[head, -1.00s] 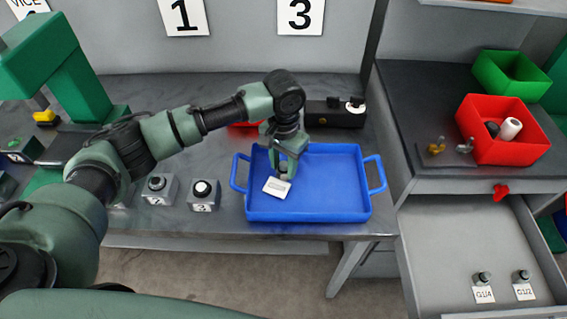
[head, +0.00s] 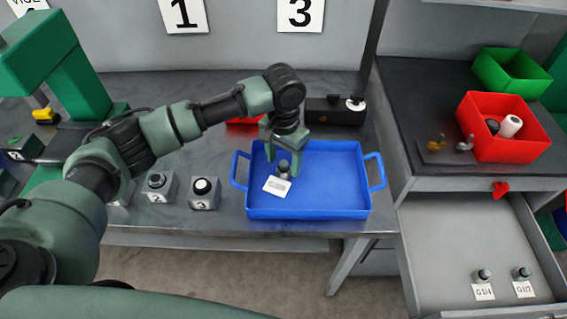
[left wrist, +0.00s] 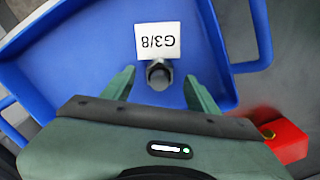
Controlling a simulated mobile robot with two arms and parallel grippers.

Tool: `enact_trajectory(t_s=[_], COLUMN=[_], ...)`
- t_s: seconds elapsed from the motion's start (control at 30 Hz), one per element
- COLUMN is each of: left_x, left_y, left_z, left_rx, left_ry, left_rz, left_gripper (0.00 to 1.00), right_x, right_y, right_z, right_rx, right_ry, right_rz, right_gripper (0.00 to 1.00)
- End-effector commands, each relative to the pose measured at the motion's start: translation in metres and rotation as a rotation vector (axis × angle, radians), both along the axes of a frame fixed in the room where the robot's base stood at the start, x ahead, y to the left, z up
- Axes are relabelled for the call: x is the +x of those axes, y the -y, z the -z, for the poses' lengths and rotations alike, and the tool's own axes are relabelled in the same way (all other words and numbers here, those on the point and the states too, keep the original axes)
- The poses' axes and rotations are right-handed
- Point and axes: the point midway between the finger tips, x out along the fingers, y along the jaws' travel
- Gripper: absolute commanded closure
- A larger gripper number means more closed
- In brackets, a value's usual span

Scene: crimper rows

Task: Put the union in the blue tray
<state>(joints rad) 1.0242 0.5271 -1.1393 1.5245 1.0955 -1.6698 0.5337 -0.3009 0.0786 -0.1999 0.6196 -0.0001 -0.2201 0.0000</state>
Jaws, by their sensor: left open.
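The union (head: 283,169) is a small dark grey metal fitting with a white tag. It sits in the left part of the blue tray (head: 335,213), and the tag (head: 277,186) lies beside it. In the left wrist view the union (left wrist: 159,74) stands between the spread fingers, touching neither, and its tag (left wrist: 158,40) reads G3/8. My left gripper (head: 282,165) is open just above the tray floor around the union. My right gripper is not in view.
A red bin (head: 500,142) stands on the right cabinet above an open drawer (head: 450,240) holding two tagged fittings. A black box (head: 335,111) is behind the tray.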

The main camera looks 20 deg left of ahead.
Motion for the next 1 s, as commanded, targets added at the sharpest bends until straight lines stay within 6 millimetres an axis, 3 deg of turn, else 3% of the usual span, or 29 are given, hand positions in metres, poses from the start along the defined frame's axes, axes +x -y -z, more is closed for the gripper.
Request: enact_trajectory(t_s=[0.3,0.5,0.7,1.0], left_x=[0.001,0.001,0.0,0.0], left_y=[0.001,0.0,0.0,0.0], left_z=[-0.066,-0.097,-0.109,-0.109], left_rx=[-0.002,-0.001,-0.001,-0.001], left_ry=[0.007,0.003,0.001,0.001], left_rz=[0.002,0.0,0.0,0.0], left_gripper=[0.41,0.41,0.41,0.41], right_x=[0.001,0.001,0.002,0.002], right_y=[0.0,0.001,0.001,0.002], right_z=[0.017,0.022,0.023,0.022], right_rx=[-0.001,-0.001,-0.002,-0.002], right_ry=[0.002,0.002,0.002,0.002], right_rz=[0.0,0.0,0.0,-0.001], right_gripper=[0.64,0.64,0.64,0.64])
